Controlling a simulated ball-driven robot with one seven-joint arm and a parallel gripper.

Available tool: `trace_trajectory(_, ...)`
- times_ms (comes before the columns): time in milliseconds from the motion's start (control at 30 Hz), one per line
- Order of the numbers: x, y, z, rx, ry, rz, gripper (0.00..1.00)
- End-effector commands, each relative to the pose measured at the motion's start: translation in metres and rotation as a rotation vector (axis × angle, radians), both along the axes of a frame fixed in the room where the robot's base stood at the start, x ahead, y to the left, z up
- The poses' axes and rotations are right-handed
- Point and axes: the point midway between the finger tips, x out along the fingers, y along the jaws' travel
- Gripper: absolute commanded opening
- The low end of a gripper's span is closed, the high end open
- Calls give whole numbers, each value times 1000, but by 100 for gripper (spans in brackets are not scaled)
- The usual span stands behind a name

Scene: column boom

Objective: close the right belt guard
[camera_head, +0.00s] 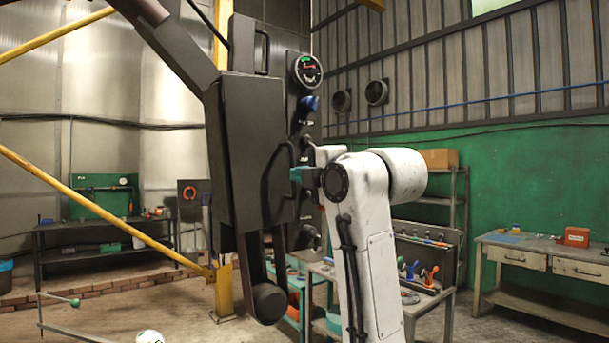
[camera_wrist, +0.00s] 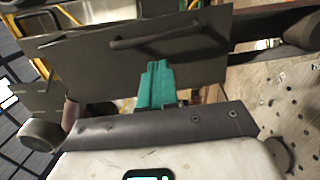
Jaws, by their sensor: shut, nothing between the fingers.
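The belt guard (camera_head: 262,150) is a dark grey panel with a bent bar handle (camera_head: 276,172) on its right-hand face, in the middle of the head view. My gripper (camera_head: 298,174) has teal fingers, close to the right of that face, by the handle. In the wrist view the shut, empty fingers (camera_wrist: 157,72) overlap the dark panel (camera_wrist: 80,60), with the tips just short of the handle bar (camera_wrist: 165,40). I cannot tell whether the fingertips touch the panel, or how far the guard stands from closed.
A dark column with a gauge (camera_head: 307,70) and a blue knob (camera_head: 309,103) stands behind the guard. A dark roller (camera_head: 269,302) hangs below it. A trolley (camera_head: 428,297) with tools stands to the right, behind my arm. A yellow brace (camera_head: 100,205) crosses the left.

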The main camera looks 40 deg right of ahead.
Motion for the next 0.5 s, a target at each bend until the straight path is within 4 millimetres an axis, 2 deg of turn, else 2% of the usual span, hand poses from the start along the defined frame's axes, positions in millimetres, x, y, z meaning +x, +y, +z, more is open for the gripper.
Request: trace_trajectory(500, -71, -16, 1, -1, -7, -4, 0)
